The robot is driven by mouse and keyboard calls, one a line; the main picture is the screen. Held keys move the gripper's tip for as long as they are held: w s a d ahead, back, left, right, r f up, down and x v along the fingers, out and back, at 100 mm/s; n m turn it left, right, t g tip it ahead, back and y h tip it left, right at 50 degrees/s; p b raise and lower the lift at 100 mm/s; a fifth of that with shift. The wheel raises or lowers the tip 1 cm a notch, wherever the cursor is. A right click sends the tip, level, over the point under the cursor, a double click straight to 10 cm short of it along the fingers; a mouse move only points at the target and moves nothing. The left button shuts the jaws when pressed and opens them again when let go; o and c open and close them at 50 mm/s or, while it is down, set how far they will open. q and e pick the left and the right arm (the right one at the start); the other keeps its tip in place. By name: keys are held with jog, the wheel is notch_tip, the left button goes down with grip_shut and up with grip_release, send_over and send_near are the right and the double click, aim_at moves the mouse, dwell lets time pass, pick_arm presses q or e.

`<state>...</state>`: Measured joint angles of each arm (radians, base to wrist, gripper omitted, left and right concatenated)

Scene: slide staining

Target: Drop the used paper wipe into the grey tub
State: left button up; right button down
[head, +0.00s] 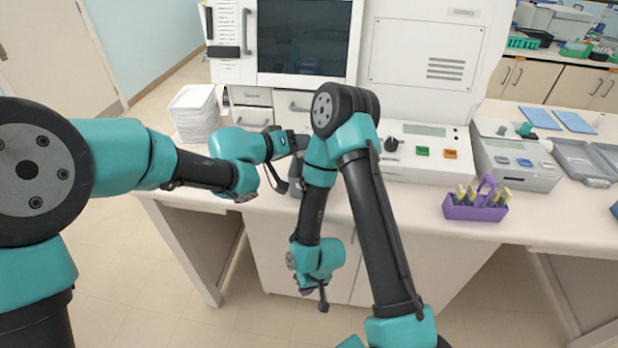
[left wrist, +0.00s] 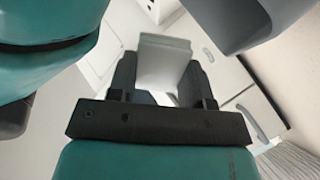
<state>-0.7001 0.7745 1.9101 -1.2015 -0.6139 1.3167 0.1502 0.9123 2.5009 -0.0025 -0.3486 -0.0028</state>
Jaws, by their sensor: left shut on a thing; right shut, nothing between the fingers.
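In the head view my left gripper (head: 296,143) is above the bench in front of the white machine, partly hidden by my right arm. In the left wrist view its two dark fingers are shut on a pale, off-white block-like piece, the paper wipe (left wrist: 163,60). The wipe stands up between the fingers, and in the head view I cannot make it out. My right gripper (head: 323,301) is shut and empty, pointing down in front of the bench, below its top. I cannot make out the grey tub for certain; my arms cover part of the bench.
A white stack (head: 196,112) stands on the bench at left. A purple caddy with bottles (head: 470,212) stands near the front edge at right. Control boxes (head: 428,160) and grey trays (head: 580,165) lie along the back right. The bench top (head: 400,210) between right arm and caddy is clear.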

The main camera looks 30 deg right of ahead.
pick_arm(q)
jog(key=shift+f, duration=0.35)
jog(key=o, duration=0.9)
jog(key=shift+a, duration=0.1)
jog(key=v, duration=1.7)
jog(key=shift+s+a+r, duration=0.1)
